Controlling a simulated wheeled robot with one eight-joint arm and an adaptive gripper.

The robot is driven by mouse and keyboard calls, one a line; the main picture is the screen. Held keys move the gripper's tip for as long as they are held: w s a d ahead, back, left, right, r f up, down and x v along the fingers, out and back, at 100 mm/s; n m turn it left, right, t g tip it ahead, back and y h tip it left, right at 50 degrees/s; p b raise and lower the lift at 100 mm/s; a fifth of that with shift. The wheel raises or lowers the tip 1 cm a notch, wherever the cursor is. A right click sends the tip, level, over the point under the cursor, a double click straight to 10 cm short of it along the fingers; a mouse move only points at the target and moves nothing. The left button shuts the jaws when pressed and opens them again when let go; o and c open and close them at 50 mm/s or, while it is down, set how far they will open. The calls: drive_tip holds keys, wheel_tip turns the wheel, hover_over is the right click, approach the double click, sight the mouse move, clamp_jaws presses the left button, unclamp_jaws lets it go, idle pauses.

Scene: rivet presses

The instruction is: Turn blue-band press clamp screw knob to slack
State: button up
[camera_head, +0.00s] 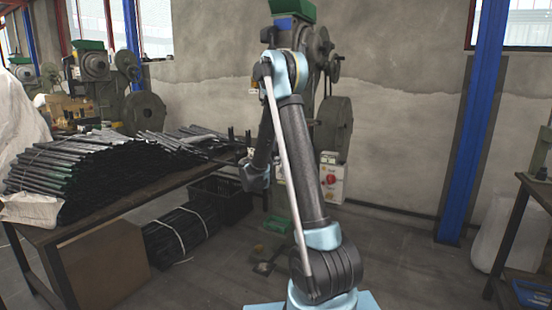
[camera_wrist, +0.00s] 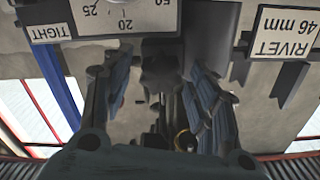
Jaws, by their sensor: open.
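The blue-band press (camera_head: 333,125) stands against the wall in the head view, partly behind my arm. A blue patch shows under its green top. In the wrist view, which is upside down, a dark lobed knob (camera_wrist: 160,72) sits near the middle, below a scale plate (camera_wrist: 125,18) with numbers. My gripper (camera_wrist: 148,78) is open, one finger on each side of the knob in the picture. Whether either finger touches it I cannot tell. In the head view my gripper is hidden behind my arm.
A TIGHT label (camera_wrist: 48,32) and a "RIVET 46 mm" plate (camera_wrist: 283,32) flank the knob. A table (camera_head: 120,203) piled with dark rods stands at left. Another press (camera_head: 95,68) is behind it.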

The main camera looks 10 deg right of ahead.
drive_tip(key=shift+w+d, duration=0.1)
drive_tip(key=shift+w, duration=0.05)
drive_tip(key=c, duration=1.1)
drive_tip(key=shift+o, duration=0.2)
drive_tip(key=shift+d, duration=0.15)
